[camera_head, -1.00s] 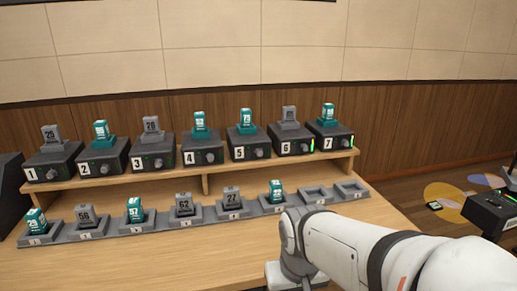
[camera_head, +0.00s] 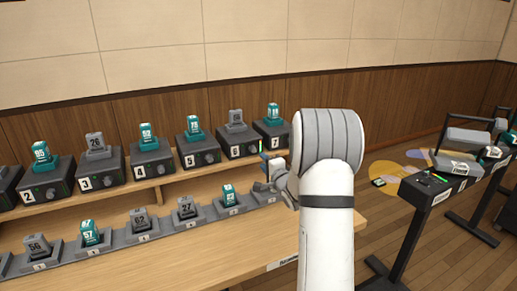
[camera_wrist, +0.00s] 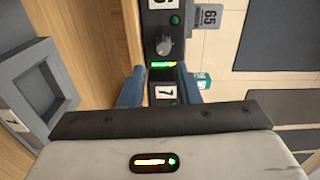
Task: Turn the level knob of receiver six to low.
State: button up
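Receiver six (camera_head: 227,143) is a dark box on the raised shelf, marked 6, with a grey pack standing on top. Its level knob (camera_wrist: 165,44) is a small grey dial in the wrist view, between a green light and a lit green-yellow bar (camera_wrist: 162,65). My gripper (camera_wrist: 158,85) is open, its blue fingers apart with nothing held. In the wrist view the fingers lie over the receiver seven label (camera_wrist: 165,92), just beside the knob, not around it. In the head view my gripper (camera_head: 271,163) is before receivers six and seven, partly hidden by my arm.
Receiver seven (camera_head: 273,133) stands right of six, and receiver five (camera_head: 187,148) left. A row of charging docks (camera_head: 143,236) lies on the table (camera_head: 200,270) below the shelf.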

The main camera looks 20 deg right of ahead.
aim_at(254, 151)
jog(key=shift+w+r, duration=0.1)
jog(key=shift+w, duration=3.85)
jog(key=shift+c, duration=0.4)
